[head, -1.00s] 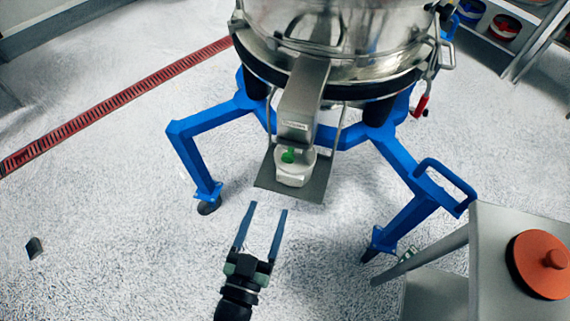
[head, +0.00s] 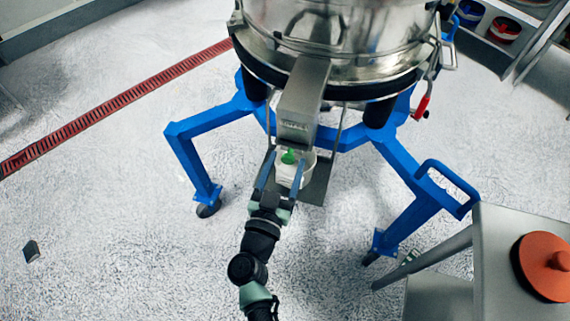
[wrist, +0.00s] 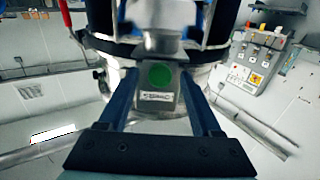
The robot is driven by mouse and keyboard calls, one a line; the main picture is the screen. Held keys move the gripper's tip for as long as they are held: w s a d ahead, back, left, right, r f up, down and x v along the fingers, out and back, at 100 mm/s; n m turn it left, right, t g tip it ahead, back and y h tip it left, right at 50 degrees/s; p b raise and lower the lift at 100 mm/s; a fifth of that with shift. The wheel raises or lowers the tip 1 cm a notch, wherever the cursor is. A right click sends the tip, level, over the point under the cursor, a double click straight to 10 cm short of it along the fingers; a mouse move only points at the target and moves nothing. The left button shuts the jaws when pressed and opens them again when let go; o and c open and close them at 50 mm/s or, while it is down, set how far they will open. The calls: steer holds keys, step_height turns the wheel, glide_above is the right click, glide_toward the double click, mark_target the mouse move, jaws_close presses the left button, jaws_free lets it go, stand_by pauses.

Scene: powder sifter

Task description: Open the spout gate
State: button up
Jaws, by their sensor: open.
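The metal spout (head: 300,100) slopes down from the front of the sifter (head: 340,40). A green knob (head: 289,157) shows at its lower end; I take it for the handle of the spout gate. A white cup (head: 308,158) stands below the spout mouth on a grey plate (head: 316,187). My gripper (head: 283,163) is open, its two blue fingers reaching to either side of the knob and cup. In the wrist view the green knob (wrist: 160,75) lies centred between the spread fingers. Contact cannot be told. The fingers partly hide the cup.
Blue legs (head: 190,150) of the sifter frame stand left and right of the spout. A grey cabinet (head: 495,270) with an orange-red lid (head: 546,265) is at lower right. A red floor grate (head: 110,105) runs at left.

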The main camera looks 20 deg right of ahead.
jaws_close()
stand_by(0.3)
stand_by(1.1)
